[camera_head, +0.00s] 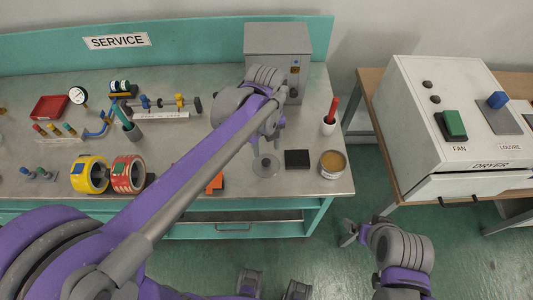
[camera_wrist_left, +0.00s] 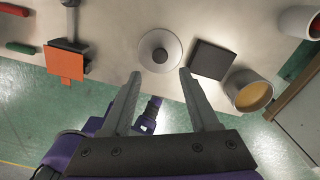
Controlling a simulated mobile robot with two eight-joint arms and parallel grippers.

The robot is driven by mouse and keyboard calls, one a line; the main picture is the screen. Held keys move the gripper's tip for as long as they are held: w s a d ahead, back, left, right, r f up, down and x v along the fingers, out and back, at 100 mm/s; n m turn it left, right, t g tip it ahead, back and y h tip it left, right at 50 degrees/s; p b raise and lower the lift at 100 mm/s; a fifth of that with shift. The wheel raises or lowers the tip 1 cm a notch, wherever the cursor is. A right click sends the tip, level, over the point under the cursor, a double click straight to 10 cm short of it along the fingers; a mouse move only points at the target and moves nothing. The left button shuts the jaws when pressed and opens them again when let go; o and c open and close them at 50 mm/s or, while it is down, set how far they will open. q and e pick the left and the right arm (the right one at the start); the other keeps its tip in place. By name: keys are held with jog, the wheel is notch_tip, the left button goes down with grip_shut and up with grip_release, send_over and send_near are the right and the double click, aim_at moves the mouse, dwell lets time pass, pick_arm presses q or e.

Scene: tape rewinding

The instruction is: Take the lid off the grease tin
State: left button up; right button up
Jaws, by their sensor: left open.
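The grease tin (camera_head: 332,165) stands near the table's front right corner, with its amber contents uncovered. It also shows at the right of the left wrist view (camera_wrist_left: 247,92). A round grey disc with a small knob, which looks like the lid (camera_head: 266,166), lies flat on the table left of the tin. In the left wrist view this disc (camera_wrist_left: 160,40) is beyond my fingertips. My left gripper (camera_head: 267,147) is open and empty above the table near the disc, its fingers apart (camera_wrist_left: 160,73). My right gripper (camera_head: 346,233) is away from the table, low over the floor, its fingers apart.
A black square block (camera_head: 297,159) lies between disc and tin. A red-handled tool stands in a white cup (camera_head: 328,126) behind the tin. A grey box (camera_head: 278,55) stands at the back. Tape rolls (camera_head: 128,174) sit at left, the dryer (camera_head: 460,125) at right.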

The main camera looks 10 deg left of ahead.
pick_arm(q)
notch_tip(320, 180, up, 4)
jog(key=r, duration=0.1)
jog(key=s+a+f+n+t, duration=0.2)
jog(key=s+n, duration=0.5)
jog(key=n, duration=0.7)
jog(key=s+a+f+n+t, duration=0.3)
jog(key=s+f+n, duration=0.3)
jog(key=n, duration=0.8)
jog(key=shift+s+a+p, duration=0.35)
jog(key=shift+a, duration=0.55)
